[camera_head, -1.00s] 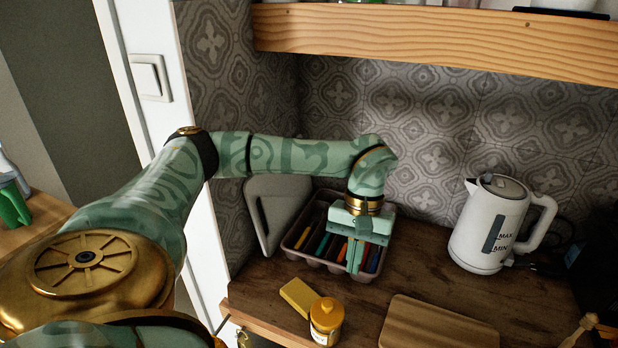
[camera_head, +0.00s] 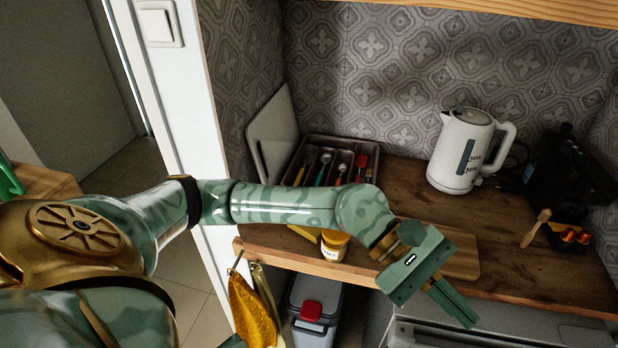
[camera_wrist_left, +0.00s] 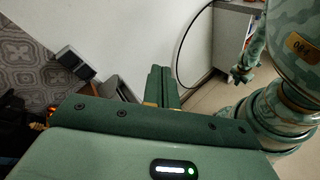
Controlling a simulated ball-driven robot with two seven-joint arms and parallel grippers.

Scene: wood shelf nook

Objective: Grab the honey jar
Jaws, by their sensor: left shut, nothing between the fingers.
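The honey jar (camera_head: 334,245) is small, with a yellow lid and a pale label. It stands on the wooden counter near its front edge, partly hidden behind my left arm in the head view. My left gripper (camera_head: 455,303) is to the right of the jar, beyond the counter's front edge, pointing down and right. Its fingers are shut and empty, and they show together in the left wrist view (camera_wrist_left: 160,86). The jar is not seen in the left wrist view. A green patterned arm of mine shows at the right there, with what looks like my right gripper (camera_wrist_left: 240,74), small and unclear.
A cutlery tray (camera_head: 368,148) and white kettle (camera_head: 462,152) stand at the back. A yellow block (camera_head: 303,232) and a cutting board (camera_head: 462,262) lie near the jar. A yellow cloth (camera_head: 252,310) hangs below the edge. The counter's middle is clear.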

